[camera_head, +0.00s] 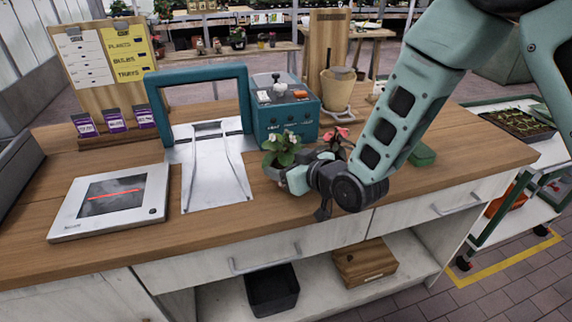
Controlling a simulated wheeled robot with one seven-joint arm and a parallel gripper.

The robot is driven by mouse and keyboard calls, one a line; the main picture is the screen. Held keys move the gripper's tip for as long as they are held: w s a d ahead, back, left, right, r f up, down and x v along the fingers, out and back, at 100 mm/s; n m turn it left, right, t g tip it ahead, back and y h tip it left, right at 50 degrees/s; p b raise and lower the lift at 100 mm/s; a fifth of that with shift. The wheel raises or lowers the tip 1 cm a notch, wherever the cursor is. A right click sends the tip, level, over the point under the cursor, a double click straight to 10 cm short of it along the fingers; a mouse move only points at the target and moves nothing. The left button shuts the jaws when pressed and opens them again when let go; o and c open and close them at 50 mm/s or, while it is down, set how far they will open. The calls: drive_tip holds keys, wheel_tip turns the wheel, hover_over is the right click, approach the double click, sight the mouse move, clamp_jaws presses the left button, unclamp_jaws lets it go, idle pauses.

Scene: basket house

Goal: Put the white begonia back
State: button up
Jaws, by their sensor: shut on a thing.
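The white begonia (283,150) has green leaves and small white flowers in a pale pot (273,172). It is in front of the teal control box, over the wooden counter. My gripper (290,178) is at the right side of the pot and shut on it. The fingers are mostly hidden by the pot and the wrist. I cannot tell whether the pot touches the counter. A red-flowered plant (341,134) shows partly behind my wrist.
A teal arch (200,72) stands over a white metal plate (214,185), left of the teal control box (286,118). A flat screen device (110,203) lies at front left. Stacked clay pots (338,90) stand behind. A trolley (510,135) with a seedling tray is at right.

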drive_tip(key=shift+f, duration=0.2)
drive_tip(key=o, duration=1)
drive_tip(key=shift+o, duration=0.2)
drive_tip(key=shift+r, duration=0.15)
drive_tip(key=shift+r, duration=0.15)
drive_tip(key=v, duration=0.9)
drive_tip(key=shift+s+d+r, duration=0.1)
drive_tip(key=shift+s+r, duration=0.05)
drive_tip(key=shift+r, duration=0.05)
drive_tip(key=shift+p, duration=0.45)
drive_tip(key=p+v, duration=0.2)
drive_tip(key=p, duration=0.6)
drive_tip(key=shift+s+d, duration=0.2)
